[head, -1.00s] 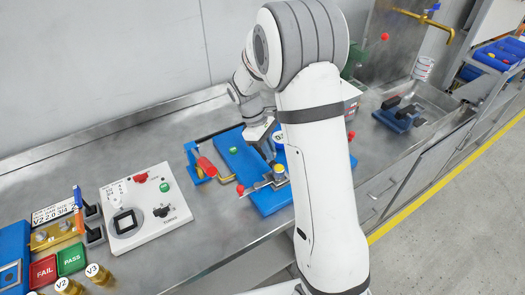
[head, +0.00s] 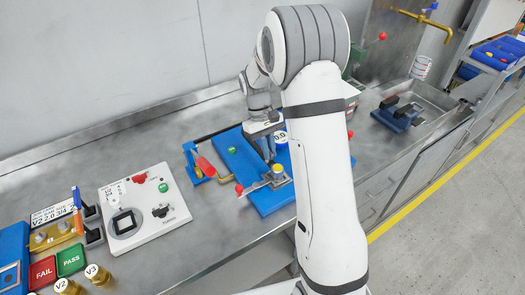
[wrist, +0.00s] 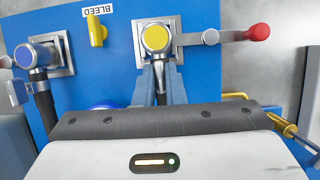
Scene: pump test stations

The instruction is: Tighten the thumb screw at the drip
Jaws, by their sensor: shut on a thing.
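On the blue board (head: 265,203) sits a yellow-capped valve fitting (head: 278,169) with a lever ending in a red ball (head: 239,188). In the wrist view the yellow cap (wrist: 156,38) is just beyond my fingers, its red-ended lever (wrist: 258,32) pointing right. My gripper (wrist: 160,78) is shut on a narrow grey stem (wrist: 160,88) on the near side of this fitting. I cannot tell whether the stem is the thumb screw, and no drip can be made out. In the head view my gripper (head: 268,150) is low over the board, partly hidden by my arm.
A blue-capped fitting (wrist: 24,55) with a dark hose stands left, near a yellow knob (wrist: 96,30) under a BLEED label. A red-handled clamp (head: 206,167) lies left on the board. A sink (head: 432,108) is at right.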

